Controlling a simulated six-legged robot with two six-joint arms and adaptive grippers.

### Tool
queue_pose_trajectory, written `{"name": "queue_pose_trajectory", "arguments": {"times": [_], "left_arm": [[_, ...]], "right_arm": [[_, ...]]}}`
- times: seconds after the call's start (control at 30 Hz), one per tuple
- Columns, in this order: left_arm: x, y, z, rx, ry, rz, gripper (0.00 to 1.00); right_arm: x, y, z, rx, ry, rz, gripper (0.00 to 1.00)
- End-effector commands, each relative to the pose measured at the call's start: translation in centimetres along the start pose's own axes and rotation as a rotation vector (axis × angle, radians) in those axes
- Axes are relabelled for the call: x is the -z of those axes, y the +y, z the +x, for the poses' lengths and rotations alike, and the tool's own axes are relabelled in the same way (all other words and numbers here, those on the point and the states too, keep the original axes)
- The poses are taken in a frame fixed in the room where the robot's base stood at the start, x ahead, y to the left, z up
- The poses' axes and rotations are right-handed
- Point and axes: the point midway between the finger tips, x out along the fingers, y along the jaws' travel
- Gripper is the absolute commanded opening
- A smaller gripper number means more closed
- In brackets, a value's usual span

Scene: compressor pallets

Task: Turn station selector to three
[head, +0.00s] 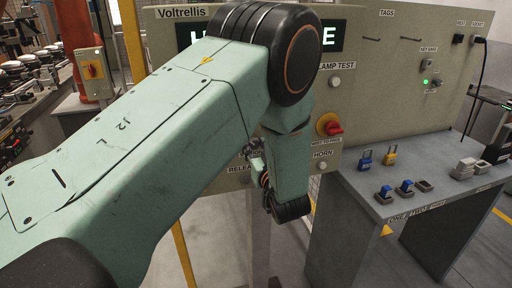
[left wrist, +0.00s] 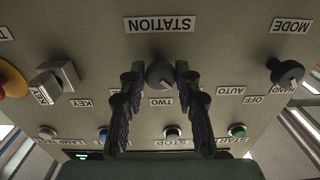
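The station selector (left wrist: 160,75) is a dark round knob on the beige panel, under the STATION label in the upside-down left wrist view. A TWO label (left wrist: 163,102) sits right beside it; I see no label reading three, and the fingers cover the panel at both sides. My left gripper (left wrist: 159,72) is open, with one dark finger on each side of the knob. I cannot tell whether the fingers touch it. In the head view my left gripper (head: 260,170) is at the panel's lower part, where my arm hides the selector. My right gripper is not in view.
In the left wrist view, a mode selector (left wrist: 287,72) is at the right and a key switch (left wrist: 57,76) at the left. A red emergency button (left wrist: 10,80) is at the left edge. In the head view, a grey table (head: 440,200) with padlocks stands right of the arm.

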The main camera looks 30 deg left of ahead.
Motion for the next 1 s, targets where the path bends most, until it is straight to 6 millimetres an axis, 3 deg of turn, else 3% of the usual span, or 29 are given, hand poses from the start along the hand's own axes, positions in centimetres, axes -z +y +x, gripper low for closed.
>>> {"name": "queue_pose_trajectory", "arguments": {"times": [0.33, 1.0], "left_arm": [[0.03, 0.13, 0.19, -0.004, 0.001, 0.0, 0.0], [0.19, 0.15, 0.21, -0.004, 0.004, 0.025, 0.0]], "right_arm": [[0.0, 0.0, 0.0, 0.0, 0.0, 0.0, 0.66], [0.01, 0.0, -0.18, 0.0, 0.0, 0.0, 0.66]]}}
